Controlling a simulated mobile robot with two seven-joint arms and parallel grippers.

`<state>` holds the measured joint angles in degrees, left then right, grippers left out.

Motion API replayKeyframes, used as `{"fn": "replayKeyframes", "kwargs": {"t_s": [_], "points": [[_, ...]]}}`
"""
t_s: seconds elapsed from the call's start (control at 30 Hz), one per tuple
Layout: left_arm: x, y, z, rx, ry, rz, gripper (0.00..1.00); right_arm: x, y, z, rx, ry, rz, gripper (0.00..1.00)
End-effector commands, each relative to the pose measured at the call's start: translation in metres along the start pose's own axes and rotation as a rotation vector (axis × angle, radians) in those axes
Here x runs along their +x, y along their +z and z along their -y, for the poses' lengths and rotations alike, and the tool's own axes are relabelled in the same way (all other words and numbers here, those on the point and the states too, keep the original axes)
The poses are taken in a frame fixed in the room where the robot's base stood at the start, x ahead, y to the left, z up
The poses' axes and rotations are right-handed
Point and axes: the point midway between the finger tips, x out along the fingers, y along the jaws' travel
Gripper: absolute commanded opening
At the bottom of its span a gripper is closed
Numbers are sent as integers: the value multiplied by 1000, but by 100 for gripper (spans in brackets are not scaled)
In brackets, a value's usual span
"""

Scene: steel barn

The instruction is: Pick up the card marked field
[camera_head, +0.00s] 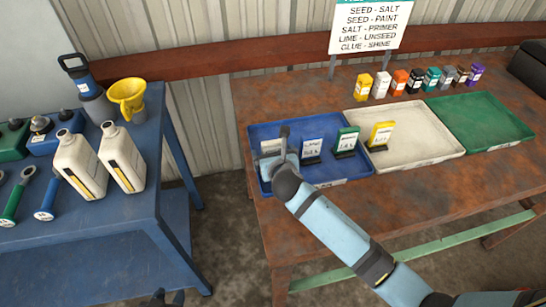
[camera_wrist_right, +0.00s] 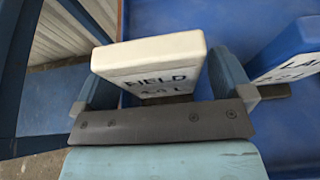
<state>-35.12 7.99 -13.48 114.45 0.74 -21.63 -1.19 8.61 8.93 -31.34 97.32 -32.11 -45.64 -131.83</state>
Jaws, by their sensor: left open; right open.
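The card marked FIELD (camera_wrist_right: 150,52) is a white, thick-edged card standing upright in the right wrist view. It also shows in the head view (camera_head: 270,146) at the left of the blue tray (camera_head: 336,181), partly covered by my gripper. My right gripper (camera_wrist_right: 165,88) is open, with one finger on each side of the card. I cannot tell whether the fingers touch it. In the head view my right gripper (camera_head: 279,153) is over the tray's left part. My left gripper (camera_head: 168,298) barely shows at the bottom edge, open and away from the cards.
A blue-edged card (camera_head: 312,150) stands close right of the FIELD card. A green card (camera_head: 347,141) and a yellow card (camera_head: 381,134) stand further right. A white tray (camera_head: 428,136) and green tray (camera_head: 485,120) follow. Small boxes line the back. A blue bench (camera_head: 130,210) stands left.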

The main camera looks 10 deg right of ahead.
Motion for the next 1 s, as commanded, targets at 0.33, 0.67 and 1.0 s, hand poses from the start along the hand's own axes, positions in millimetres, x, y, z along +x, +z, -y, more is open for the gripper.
{"fn": "replayKeyframes", "kwargs": {"t_s": [0.33, 0.67, 1.0], "points": [[0, 3, 0, 0, 0, 5, 43, 2, 0, 0, 1, 0, 0, 77], [1, 5, 0, 0, 0, 8, 43, 2, 0, 0, 1, 0, 1, 43], [-2, 0, 0, 0, 0, 6, 43, -5, 19, 0, 1, 1, 4, 43]]}}
